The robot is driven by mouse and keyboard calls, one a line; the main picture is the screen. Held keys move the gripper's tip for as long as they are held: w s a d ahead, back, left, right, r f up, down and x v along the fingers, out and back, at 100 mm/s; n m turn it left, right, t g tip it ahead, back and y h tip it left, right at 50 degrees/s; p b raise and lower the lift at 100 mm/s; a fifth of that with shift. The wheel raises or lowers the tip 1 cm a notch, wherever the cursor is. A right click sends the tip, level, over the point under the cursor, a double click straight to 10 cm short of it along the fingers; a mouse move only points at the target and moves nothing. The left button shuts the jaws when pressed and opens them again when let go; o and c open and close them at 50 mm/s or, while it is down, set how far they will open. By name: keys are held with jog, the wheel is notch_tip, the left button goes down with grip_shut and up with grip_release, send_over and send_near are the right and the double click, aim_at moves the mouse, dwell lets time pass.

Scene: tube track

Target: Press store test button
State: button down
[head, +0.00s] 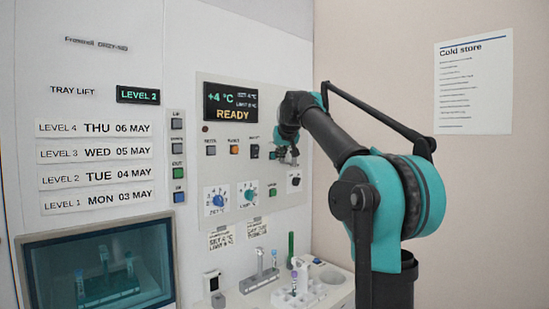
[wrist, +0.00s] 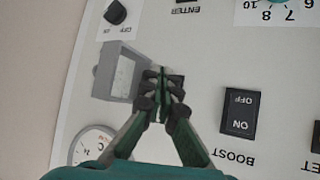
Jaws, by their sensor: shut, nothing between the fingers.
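My gripper (wrist: 163,75) is shut and empty, with its fingertips at the white control panel (head: 225,170). A grey raised frame, perhaps a guard (wrist: 113,72), stands just left of the fingertips there. In the head view my gripper (head: 288,155) covers this part of the panel, right of the black BOOST rocker switch (head: 255,151).
The panel display (head: 231,107) reads +4 °C and READY. A black ON/OFF knob (wrist: 116,12) and a round gauge (wrist: 92,147) flank the gripper. Below are a blue knob (head: 218,200), a teal knob (head: 248,195) and a shelf with a tube rack (head: 298,295).

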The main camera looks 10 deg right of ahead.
jog(key=shift+w+a, duration=0.4)
jog(key=shift+w, duration=0.1)
dwell(0.8)
dwell(0.4)
jog(key=shift+s+d, duration=0.55)
jog(key=shift+s, duration=0.15)
jog(key=s+d, duration=0.1)
jog(key=s, duration=0.1)
jog(key=s+d, duration=0.2)
dwell(0.4)
dwell(0.5)
